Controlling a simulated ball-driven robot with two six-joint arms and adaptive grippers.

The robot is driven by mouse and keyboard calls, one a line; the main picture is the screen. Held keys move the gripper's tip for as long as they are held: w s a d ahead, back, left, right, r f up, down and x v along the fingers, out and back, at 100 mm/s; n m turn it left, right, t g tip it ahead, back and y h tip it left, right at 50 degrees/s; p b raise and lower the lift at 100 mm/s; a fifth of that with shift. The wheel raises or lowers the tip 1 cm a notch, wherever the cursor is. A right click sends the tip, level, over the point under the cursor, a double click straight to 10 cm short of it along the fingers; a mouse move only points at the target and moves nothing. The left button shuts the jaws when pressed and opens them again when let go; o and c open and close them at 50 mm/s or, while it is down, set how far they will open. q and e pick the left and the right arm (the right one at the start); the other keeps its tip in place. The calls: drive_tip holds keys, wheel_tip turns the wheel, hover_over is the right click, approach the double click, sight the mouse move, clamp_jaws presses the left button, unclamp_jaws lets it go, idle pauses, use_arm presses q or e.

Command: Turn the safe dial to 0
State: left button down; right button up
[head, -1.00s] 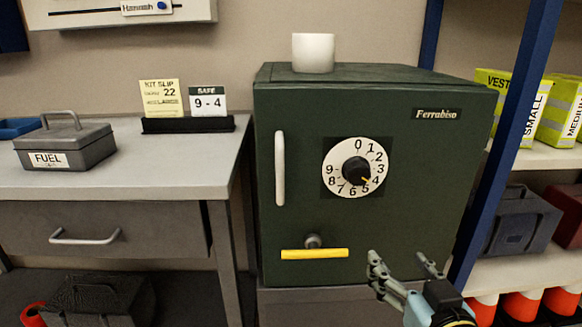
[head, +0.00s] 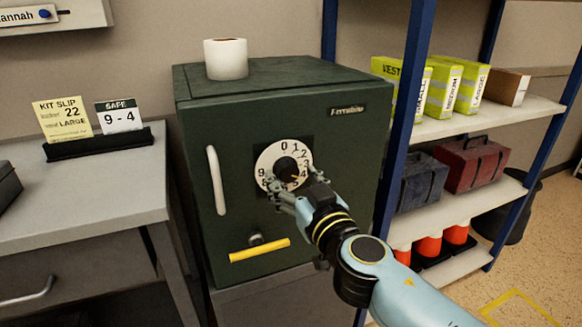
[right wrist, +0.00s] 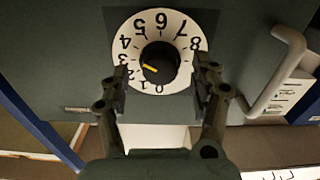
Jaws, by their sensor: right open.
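The safe dial (head: 262,160) is a white disc with black numbers on the dark green safe door (head: 222,120). Its black knob (right wrist: 160,63) has a yellow mark on the side of 3 and 4; I cannot tell the exact number. My right gripper (right wrist: 160,80) is open, with one finger on each side of the knob in the right wrist view, and both look apart from it. In the head view the right gripper (head: 288,194) covers the lower part of the dial. My left gripper is not in view.
A white door handle (head: 216,180) is left of the dial and a yellow lever (head: 260,251) below it. A white roll (head: 226,60) stands on the safe. A blue-framed shelf (head: 405,110) is close on the right. A card reading SAFE 9 - 4 (head: 118,116) stands on the desk.

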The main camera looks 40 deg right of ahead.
drive_tip(key=shift+x, duration=0.8)
drive_tip(key=c, duration=1.2)
